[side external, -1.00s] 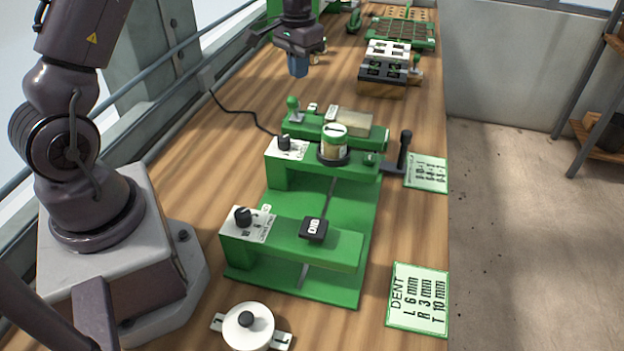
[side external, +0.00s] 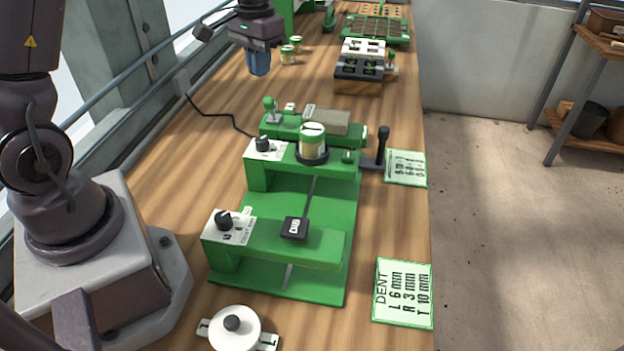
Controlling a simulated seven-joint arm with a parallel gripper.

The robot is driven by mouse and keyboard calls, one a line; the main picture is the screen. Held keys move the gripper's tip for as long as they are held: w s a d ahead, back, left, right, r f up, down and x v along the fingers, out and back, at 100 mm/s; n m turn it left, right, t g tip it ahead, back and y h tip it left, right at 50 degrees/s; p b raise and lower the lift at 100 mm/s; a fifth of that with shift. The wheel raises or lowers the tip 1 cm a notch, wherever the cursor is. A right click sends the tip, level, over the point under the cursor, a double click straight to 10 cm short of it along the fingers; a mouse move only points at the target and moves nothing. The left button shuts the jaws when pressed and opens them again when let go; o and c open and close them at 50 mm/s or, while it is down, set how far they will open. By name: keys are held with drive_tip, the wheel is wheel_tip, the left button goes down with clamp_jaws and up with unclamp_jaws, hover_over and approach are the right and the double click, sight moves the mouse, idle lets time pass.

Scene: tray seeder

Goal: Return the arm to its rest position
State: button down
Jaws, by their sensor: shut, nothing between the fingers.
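My gripper (side external: 258,63) hangs at the upper left of the bench, its blue fingers pointing down. It is shut and empty. It hangs above bare wood, apart from everything, left of the black-and-white block and beyond the green seeder machine (side external: 330,205). The lower part of my arm stands at the left edge, and its upper links are partly cut off by the frame.
A jar (side external: 312,141) sits on the seeder, with a black lever (side external: 382,147) at its right. A white lidded pot (side external: 234,329) is in front. A black-and-white block (side external: 358,68) and seed tray (side external: 376,29) stand farther back.

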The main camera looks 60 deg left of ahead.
drive_tip(key=s+d+r+m+t, duration=0.1)
drive_tip(key=s+d+r+t, duration=0.2)
drive_tip(key=s+d+r, duration=0.3)
drive_tip(key=s+d+r+m+t, duration=0.2)
drive_tip(key=s+d+r, duration=0.3)
drive_tip(key=s+d, duration=0.3)
drive_tip(key=s, duration=0.3)
drive_tip(key=shift+d+r+t, duration=0.15)
drive_tip(key=shift+r+t, duration=0.25)
